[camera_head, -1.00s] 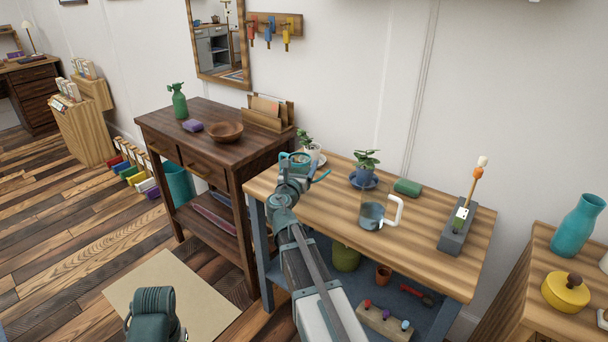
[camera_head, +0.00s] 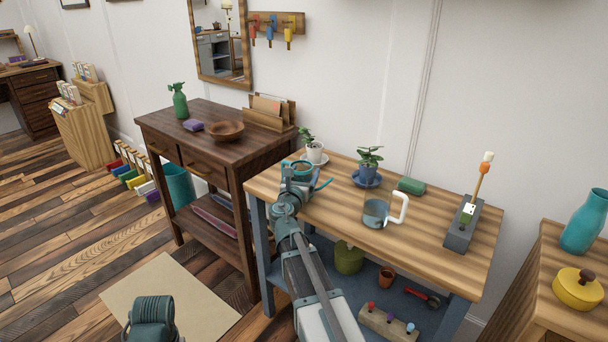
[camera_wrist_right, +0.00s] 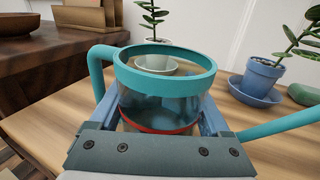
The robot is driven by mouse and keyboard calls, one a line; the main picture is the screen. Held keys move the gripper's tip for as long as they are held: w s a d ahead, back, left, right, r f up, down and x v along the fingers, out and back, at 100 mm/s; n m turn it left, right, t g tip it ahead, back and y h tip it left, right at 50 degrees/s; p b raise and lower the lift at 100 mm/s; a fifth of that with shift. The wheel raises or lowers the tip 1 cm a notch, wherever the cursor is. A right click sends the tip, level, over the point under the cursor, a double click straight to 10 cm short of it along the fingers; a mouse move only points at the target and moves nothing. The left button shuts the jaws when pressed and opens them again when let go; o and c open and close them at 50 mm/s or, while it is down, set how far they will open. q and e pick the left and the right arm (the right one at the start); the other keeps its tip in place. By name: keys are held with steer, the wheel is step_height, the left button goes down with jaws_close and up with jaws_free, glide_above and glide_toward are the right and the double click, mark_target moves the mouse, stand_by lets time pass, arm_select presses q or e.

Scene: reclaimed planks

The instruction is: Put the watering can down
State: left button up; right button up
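The watering can (camera_head: 300,168) has a teal rim, handle and spout and a clear body; it is upright over the left part of the workbench. In the right wrist view the can (camera_wrist_right: 166,92) fills the middle, with a red band low on its body. My right gripper (camera_head: 296,182) is shut on the can, one finger on each side of its body. The can's base is hidden, so I cannot tell whether it touches the bench top (camera_head: 335,205). Only a teal part of my left arm shows at the bottom left; its gripper is out of view.
A plant in a white pot (camera_head: 314,153) stands just behind the can. A plant in a blue pot (camera_head: 369,170), a clear jug (camera_head: 376,213), a green block (camera_head: 411,186) and a grey holder (camera_head: 462,234) stand further right. Bare wood lies between the can and jug.

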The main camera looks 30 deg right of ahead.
steer(key=shift+o, duration=1.3)
steer(key=shift+r, duration=0.25)
steer(key=v, duration=1.2)
steer(key=shift+f, duration=0.1)
